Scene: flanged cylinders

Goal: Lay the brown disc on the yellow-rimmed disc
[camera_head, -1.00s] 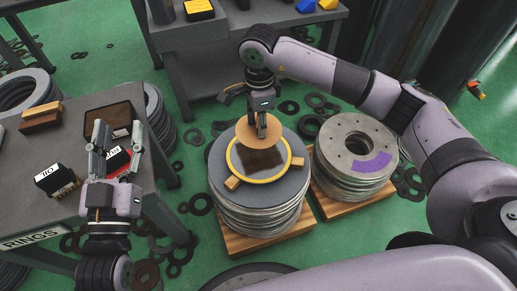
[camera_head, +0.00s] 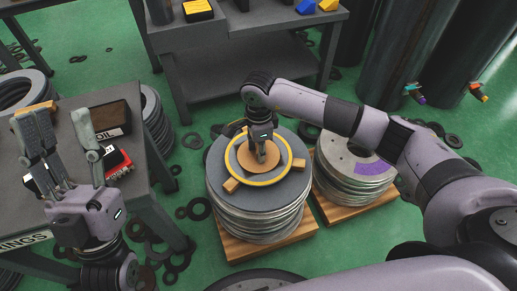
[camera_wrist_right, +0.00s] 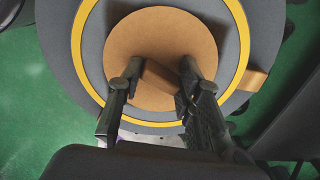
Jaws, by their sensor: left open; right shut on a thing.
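The brown disc (camera_head: 248,160) lies within the yellow rim of the yellow-rimmed disc (camera_head: 262,183), on top of a stack of grey flanged rings. In the right wrist view the brown disc (camera_wrist_right: 150,35) is a flat round plate with a bar handle, roughly centred inside the yellow rim (camera_wrist_right: 242,50). My right gripper (camera_head: 262,156) is above it, shut on the handle, which also shows between its fingers in the wrist view (camera_wrist_right: 160,78). I cannot tell whether the brown disc touches the surface below. My left gripper (camera_head: 60,130) is open and empty above the left table.
A second ring stack (camera_head: 352,178) with a purple patch stands close on the right. The left table (camera_head: 135,165) holds a dark box (camera_head: 108,117) and a red item (camera_head: 117,160). A grey bench (camera_head: 250,40) is behind. Loose dark rings litter the green floor.

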